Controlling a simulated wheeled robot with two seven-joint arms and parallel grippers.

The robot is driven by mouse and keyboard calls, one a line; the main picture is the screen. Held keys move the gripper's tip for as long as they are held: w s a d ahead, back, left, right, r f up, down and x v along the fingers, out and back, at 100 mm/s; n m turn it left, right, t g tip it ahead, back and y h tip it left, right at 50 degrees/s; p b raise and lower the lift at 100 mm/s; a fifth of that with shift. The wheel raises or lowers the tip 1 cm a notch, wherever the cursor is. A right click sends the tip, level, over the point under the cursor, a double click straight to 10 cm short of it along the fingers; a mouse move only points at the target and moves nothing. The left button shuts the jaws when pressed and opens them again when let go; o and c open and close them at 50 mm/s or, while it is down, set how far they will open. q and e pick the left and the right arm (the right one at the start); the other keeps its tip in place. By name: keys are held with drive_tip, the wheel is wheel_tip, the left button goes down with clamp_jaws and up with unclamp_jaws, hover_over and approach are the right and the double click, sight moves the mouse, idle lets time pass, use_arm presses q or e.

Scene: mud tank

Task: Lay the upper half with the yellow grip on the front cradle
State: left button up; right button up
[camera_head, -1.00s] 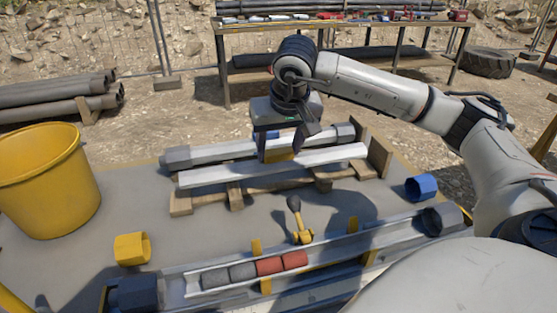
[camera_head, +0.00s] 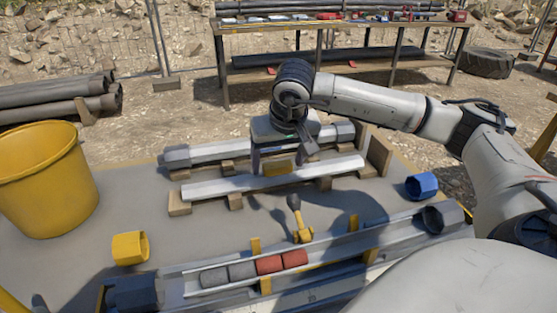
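The upper half is a long pale grey channel (camera_head: 225,187) with a yellow grip (camera_head: 279,169) at its middle. It lies along the front cradle (camera_head: 180,205), a row of wooden blocks, and appears to rest on them. My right gripper (camera_head: 283,160) is above the half, with its fingers on either side of the yellow grip. The fingers look spread, with a gap beside the grip. Another grey half with a blue grip lies on the rear cradle in the earlier view; now a grey tube (camera_head: 215,150) shows behind, its middle hidden by my gripper. My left gripper is out of view.
In front is a metal trough (camera_head: 350,245) holding grey and red cores (camera_head: 269,264). A yellow ring (camera_head: 130,247), a blue ring (camera_head: 421,186) and a yellow bucket (camera_head: 45,185) are on the table.

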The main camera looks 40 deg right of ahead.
drive_tip(key=shift+r, duration=0.1)
drive_tip(key=shift+r, duration=0.25)
drive_tip(key=p+v, duration=0.1)
drive_tip(key=v, duration=1.1)
drive_tip(key=shift+s+r, duration=0.1)
